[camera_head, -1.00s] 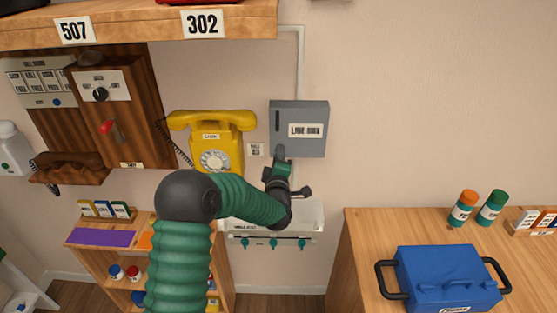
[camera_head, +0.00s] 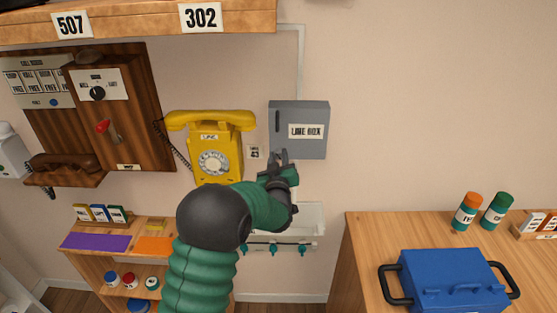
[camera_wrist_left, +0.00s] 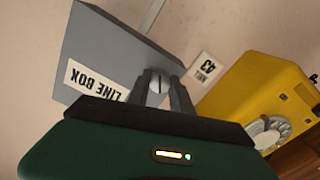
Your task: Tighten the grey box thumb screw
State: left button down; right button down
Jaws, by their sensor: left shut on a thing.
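The grey line box (camera_head: 313,117) is fixed to the wall right of the yellow phone, with a "LINE BOX" label on its front. It also shows in the left wrist view (camera_wrist_left: 110,45), turned over. The thumb screw (camera_wrist_left: 155,86) shows there as a small slotted metal head by the box's edge. My left gripper (camera_head: 278,156) is at the box's lower left corner. Its two dark fingers (camera_wrist_left: 160,88) stand on either side of the screw head and are shut on it. In the head view the screw is hidden by the fingers. My right gripper is out of view.
The yellow dial phone (camera_head: 212,148) hangs close to the left of the box. A small label (camera_head: 255,152) sits between them. A white tray with teal hooks (camera_head: 273,247) is below. A blue case (camera_head: 448,282) stands on the right table. The wall right of the box is clear.

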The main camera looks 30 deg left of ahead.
pick_arm(q)
jog(key=m, duration=0.4)
jog(key=shift+d+f+m, duration=0.1)
jog(key=shift+f+m, duration=0.3)
dwell(0.4)
jog(key=c, duration=1.5)
grip_release()
jog(key=o, duration=0.4)
jog(key=shift+w+a, duration=0.1)
jog(key=shift+a, duration=0.1)
jog(key=shift+c, duration=0.2)
jog(key=shift+r, duration=0.1)
